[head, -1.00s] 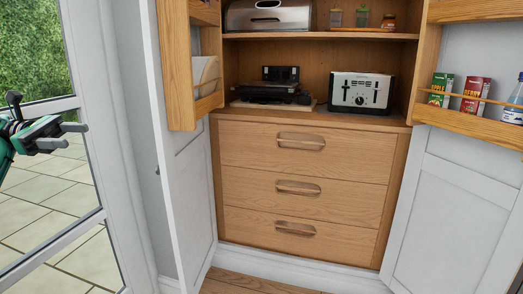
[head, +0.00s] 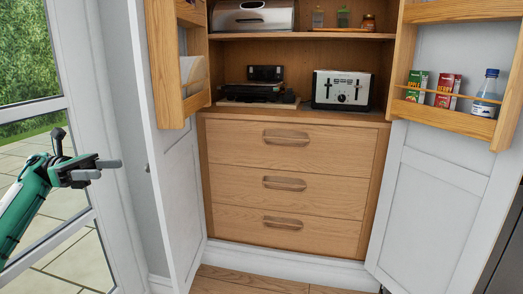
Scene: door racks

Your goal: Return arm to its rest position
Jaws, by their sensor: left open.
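My left gripper (head: 97,169) is at the left of the head view, at the end of my green and black left arm (head: 22,208). Its grey fingers point right and are apart, with nothing between them. My right gripper is out of view.
An open wooden cupboard holds a silver toaster (head: 341,90), a black appliance (head: 263,88) and a bread bin (head: 252,15) above three closed drawers (head: 285,182). The right door's rack (head: 446,117) holds small cartons and a bottle (head: 487,92). Wooden floor shows below.

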